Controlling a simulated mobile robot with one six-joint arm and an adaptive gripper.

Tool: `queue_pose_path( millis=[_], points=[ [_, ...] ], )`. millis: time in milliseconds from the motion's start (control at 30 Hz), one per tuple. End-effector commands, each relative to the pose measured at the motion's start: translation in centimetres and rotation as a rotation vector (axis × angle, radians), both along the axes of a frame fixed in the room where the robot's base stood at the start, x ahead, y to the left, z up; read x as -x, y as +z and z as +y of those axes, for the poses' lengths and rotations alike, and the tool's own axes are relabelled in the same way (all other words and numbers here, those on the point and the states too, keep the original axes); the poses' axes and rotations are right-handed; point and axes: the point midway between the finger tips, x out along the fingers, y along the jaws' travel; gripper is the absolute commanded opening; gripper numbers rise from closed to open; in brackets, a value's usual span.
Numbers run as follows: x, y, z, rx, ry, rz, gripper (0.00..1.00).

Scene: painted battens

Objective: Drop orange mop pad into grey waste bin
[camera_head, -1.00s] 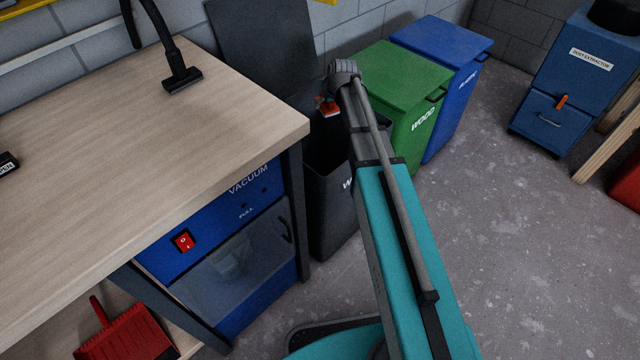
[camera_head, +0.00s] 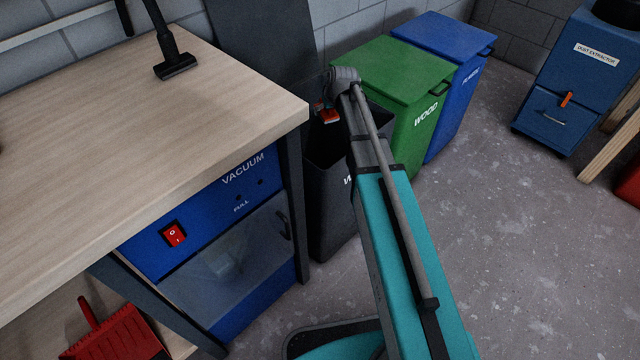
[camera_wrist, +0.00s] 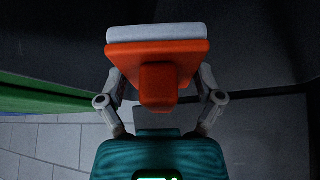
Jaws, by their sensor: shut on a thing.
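In the wrist view, my gripper (camera_wrist: 160,90) is shut on the orange mop pad (camera_wrist: 180,55), which has a pale grey layer along its far side. In the head view, the pad (camera_head: 329,116) is a small orange patch beside the end of my arm, above the bin's opening. My fingers are mostly hidden there by the arm. The grey waste bin (camera_head: 328,215) is dark and open at the top, with its raised dark lid (camera_head: 262,45) behind it. My arm covers part of its right side and lettering.
A wooden-topped bench (camera_head: 150,120) with a blue vacuum unit (camera_head: 215,240) stands close to the bin's left. A green WOOD bin (camera_head: 395,65) and a blue bin (camera_head: 445,45) stand to its right, lids closed. The floor at right is mostly open.

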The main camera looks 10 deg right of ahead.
Motion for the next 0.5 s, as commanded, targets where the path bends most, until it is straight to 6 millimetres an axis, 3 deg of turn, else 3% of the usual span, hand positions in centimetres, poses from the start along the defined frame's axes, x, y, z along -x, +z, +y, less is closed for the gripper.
queue_pose_path(
  millis=[400, 433, 500],
  points=[
    [0.00, -0.27, 0.01, 0.000, 0.000, 0.000, 0.40],
    [0.00, -0.27, 0.01, 0.000, 0.000, 0.000, 0.87],
    [0.00, -0.27, 0.01, 0.000, 0.000, 0.000, 1.00]
  ],
)
